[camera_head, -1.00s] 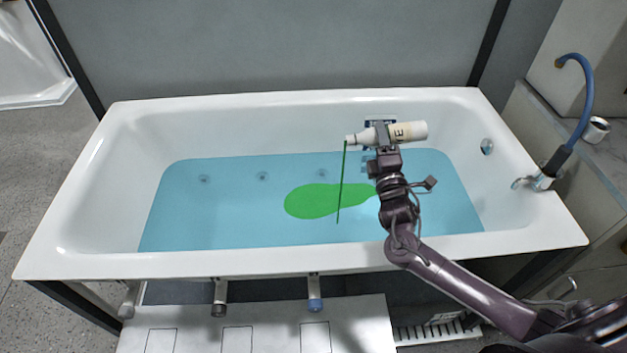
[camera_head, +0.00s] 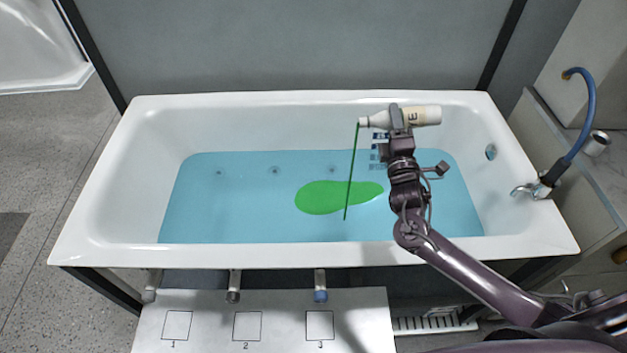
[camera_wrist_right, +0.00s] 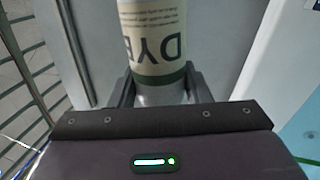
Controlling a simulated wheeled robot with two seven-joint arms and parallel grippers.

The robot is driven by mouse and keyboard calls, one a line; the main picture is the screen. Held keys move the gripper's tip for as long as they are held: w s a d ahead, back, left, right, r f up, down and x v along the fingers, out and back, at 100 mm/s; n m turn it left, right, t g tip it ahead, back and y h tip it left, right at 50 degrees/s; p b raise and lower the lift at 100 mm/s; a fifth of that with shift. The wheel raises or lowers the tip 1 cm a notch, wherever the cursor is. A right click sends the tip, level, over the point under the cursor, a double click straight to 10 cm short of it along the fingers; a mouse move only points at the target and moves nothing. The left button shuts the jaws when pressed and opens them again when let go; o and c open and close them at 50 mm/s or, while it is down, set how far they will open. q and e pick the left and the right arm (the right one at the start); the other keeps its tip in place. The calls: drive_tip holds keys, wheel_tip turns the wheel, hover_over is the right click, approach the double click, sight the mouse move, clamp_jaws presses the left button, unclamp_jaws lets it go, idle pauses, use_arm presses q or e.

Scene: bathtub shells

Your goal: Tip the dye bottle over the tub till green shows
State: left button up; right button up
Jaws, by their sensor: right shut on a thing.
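The white dye bottle (camera_head: 424,115) lies tipped on its side above the tub, its neck pointing left. My right gripper (camera_head: 398,118) is shut around it. In the right wrist view the bottle (camera_wrist_right: 155,45) shows its label "DYE" between my gripper's fingers (camera_wrist_right: 160,85). A thin green stream (camera_head: 352,170) falls from the bottle's mouth. A green patch (camera_head: 325,197) lies on the blue water (camera_head: 240,215) in the white tub (camera_head: 95,215). My left gripper is not in view.
A tap with a blue hose (camera_head: 587,110) stands at the tub's right end. A white ledge (camera_head: 205,300) with numbered squares lies in front, below several short pipes. A grey panel (camera_head: 290,45) closes off the back.

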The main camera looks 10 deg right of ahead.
drive_tip(key=m, duration=0.2)
drive_tip(key=m+h, duration=0.1)
drive_tip(key=m, duration=0.1)
drive_tip(key=shift+r, duration=0.4)
drive_tip(key=m+h, duration=0.1)
drive_tip(key=m, duration=0.1)
drive_tip(key=r+m+g+h+p, duration=0.1)
drive_tip(key=m, duration=0.2)
drive_tip(key=shift+r+m, duration=0.1)
drive_tip(key=shift+m, duration=0.6)
